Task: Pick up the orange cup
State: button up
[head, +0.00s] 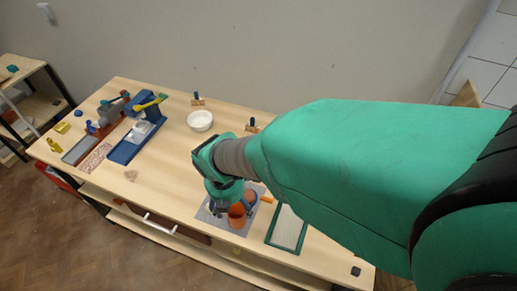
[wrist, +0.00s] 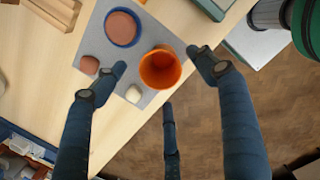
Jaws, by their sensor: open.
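The orange cup (wrist: 158,72) stands on a grey mat (wrist: 150,103) near the table's front edge, its open mouth facing the wrist camera. In the head view the cup (head: 237,216) shows just below my gripper (head: 226,207), partly covered by it. In the wrist view my gripper (wrist: 162,75) is open, with one finger to the left of the cup, one to the right and a third below it in the picture. I see no clear contact between the fingers and the cup.
A blue-rimmed dish with reddish-brown contents (wrist: 122,27) stands close beside the cup. A brown lump (wrist: 89,65) and a whitish lump (wrist: 133,93) lie near it. A green-framed tray (head: 287,229) lies to the right. A white bowl (head: 200,120) stands farther back.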

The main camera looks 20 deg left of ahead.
jog(key=b, duration=0.2)
send_over(236, 211)
jog(key=s+d, duration=0.1)
jog(key=s, duration=0.1)
jog(key=shift+s+d+f, duration=0.1)
jog(key=shift+f, duration=1.2)
jog(key=shift+d+f, duration=0.1)
jog(key=shift+f, duration=1.2)
jog(key=c, duration=1.2)
